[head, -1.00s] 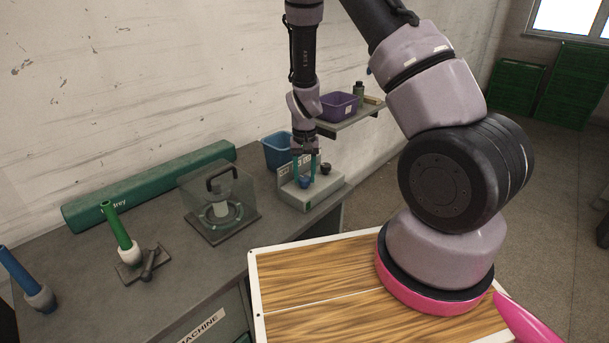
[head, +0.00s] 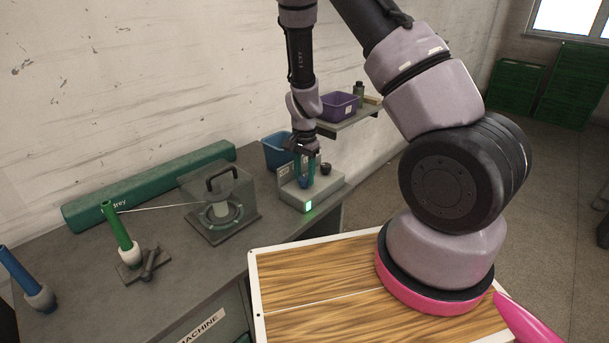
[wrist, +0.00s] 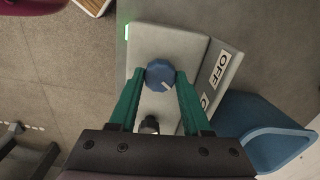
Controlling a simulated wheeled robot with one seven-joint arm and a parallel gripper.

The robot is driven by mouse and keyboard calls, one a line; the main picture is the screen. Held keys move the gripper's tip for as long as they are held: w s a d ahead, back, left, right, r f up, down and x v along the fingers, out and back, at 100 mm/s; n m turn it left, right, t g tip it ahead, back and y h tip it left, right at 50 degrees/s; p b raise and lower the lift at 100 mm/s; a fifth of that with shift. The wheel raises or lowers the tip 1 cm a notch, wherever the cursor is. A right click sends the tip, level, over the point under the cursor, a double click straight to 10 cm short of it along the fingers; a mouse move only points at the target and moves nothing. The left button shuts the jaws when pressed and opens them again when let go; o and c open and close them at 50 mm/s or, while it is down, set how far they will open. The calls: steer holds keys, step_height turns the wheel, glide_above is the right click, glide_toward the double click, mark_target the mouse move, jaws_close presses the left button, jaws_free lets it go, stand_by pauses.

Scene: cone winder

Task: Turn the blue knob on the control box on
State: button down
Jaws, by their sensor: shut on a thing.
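The grey control box (head: 330,190) stands at the right end of the bench, and it also shows in the wrist view (wrist: 168,42). A green light (head: 308,206) glows on its front face. My gripper (head: 306,182) points down over the box. In the wrist view its green fingers (wrist: 160,80) are shut on the blue knob (wrist: 159,73), one on each side. The knob's white mark points to the lower right of that view. An OFF label (wrist: 220,68) is on the sloping plate beside it; another label is partly hidden by a finger.
A dark second knob (head: 326,169) is on the box. A blue bin (head: 277,152) stands behind it, and a clear-covered unit (head: 218,200) to the left. A thin thread (head: 160,208) runs to a green cone holder (head: 117,228).

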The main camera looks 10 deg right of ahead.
mark_target(304, 177)
stand_by(0.4)
steer(key=shift+c, duration=1.8)
jaws_free()
steer(key=shift+r, duration=0.1)
step_height(304, 177, up, 11)
steer(key=shift+f, duration=0.2)
steer(key=shift+r, duration=0.1)
